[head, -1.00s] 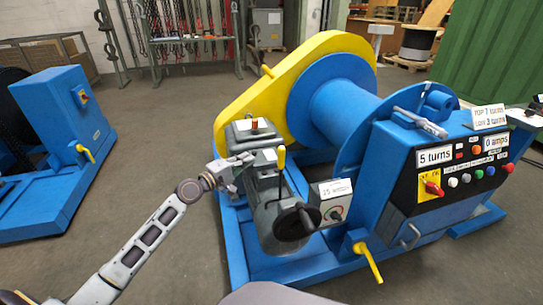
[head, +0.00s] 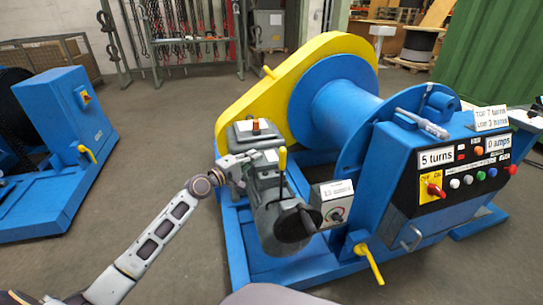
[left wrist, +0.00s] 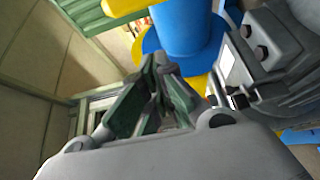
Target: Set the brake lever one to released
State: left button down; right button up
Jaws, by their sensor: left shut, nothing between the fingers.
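A yellow-handled lever (head: 282,160) stands nearly upright on the grey motor unit (head: 270,205) of the blue winch. A second yellow handle (head: 370,263) slants down at the winch's front. No label shows which lever is number one. My left gripper (head: 250,157) is shut and empty, just left of the motor's upper part and the upright lever. Whether it touches the motor housing cannot be told. In the left wrist view its green-grey fingers (left wrist: 162,65) are together, with the motor housing to the right; the lever is not clearly visible there. My right gripper is not in view.
The yellow chain guard (head: 235,95) and blue drum (head: 335,95) rise behind the motor. A small control box (head: 334,203) and a panel (head: 465,170) with a red switch stand to the right. Another blue machine (head: 60,150) is at left, with open floor between.

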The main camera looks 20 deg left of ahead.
pick_arm(q)
jog(key=w+d+b, duration=0.1)
jog(key=w+d, duration=0.2)
jog(key=d, duration=0.3)
jog(key=shift+w, duration=0.2)
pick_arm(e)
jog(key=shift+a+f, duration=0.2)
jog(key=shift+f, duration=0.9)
pick_arm(q)
jog(key=shift+s, duration=0.15)
